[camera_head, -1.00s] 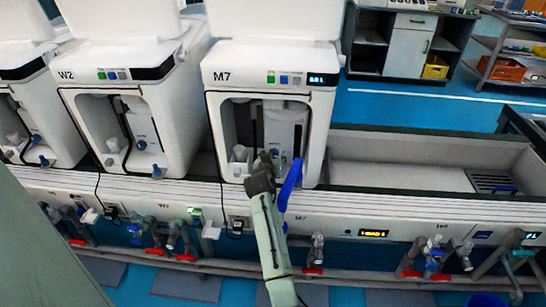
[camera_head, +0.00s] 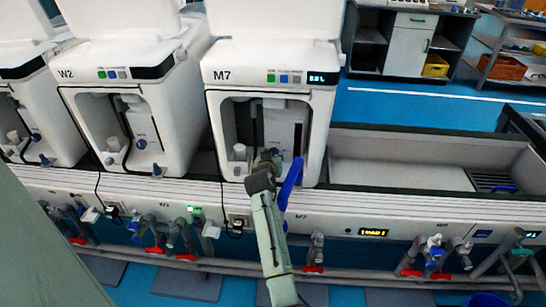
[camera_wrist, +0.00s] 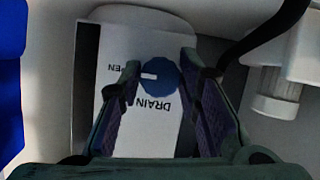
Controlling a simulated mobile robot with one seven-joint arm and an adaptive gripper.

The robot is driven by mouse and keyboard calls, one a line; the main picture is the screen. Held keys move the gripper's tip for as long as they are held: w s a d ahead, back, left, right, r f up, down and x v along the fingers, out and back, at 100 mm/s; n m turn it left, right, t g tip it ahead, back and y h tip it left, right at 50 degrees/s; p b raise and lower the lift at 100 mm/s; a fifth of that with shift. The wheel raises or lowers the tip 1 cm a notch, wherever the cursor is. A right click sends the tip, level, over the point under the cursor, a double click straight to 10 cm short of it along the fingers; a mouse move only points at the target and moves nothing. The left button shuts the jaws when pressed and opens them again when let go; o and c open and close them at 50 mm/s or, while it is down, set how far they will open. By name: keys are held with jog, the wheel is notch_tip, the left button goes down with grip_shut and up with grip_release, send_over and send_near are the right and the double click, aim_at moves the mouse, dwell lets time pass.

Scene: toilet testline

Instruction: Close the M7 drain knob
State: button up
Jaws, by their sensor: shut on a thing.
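The M7 unit (camera_head: 222,76) is the white machine in the middle of the head view, with my arm reaching into its front opening. In the wrist view the round blue drain knob (camera_wrist: 161,84) sits on a white panel (camera_wrist: 115,110) marked "DRAIN". Its white mark points left, toward lettering of which "PEN" shows. My gripper (camera_wrist: 160,72) has one finger on each side of the knob and is shut on it. In the head view my gripper (camera_head: 268,158) is at the lower part of the opening, where the knob is largely hidden.
The W2 unit (camera_head: 88,76) stands to the left of M7. An empty trough (camera_head: 400,175) lies to the right. In the wrist view a dark hose (camera_wrist: 265,38) and a white fitting (camera_wrist: 295,60) are close on the right. Pipes with red valves (camera_head: 312,268) run below.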

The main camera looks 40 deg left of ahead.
jog(key=shift+c, duration=0.2)
jog(key=n+b, duration=0.1)
jog(key=n+t+h+b, duration=0.1)
jog(key=b, duration=0.1)
jog(key=shift+a+f+n+h, duration=0.1)
jog(key=shift+f+n+h, duration=0.1)
jog(key=shift+n+h, duration=0.1)
jog(key=n+t+b, duration=0.1)
jog(key=n+b, duration=0.1)
jog(key=n+t+h+b, duration=0.1)
jog(key=n, duration=0.1)
jog(key=shift+h+b, duration=0.3)
jog(key=shift+b, duration=0.1)
jog(key=n+t+b, duration=0.2)
jog(key=n, duration=0.1)
jog(key=shift+f+n+h+b, duration=0.1)
jog(key=shift+n+h+b, duration=0.2)
jog(key=shift+b, duration=0.05)
jog(key=shift+n+t+b, duration=0.7)
jog(key=shift+n+b, duration=0.3)
jog(key=shift+n, duration=0.8)
jog(key=o, duration=1.1)
jog(key=shift+o, duration=0.2)
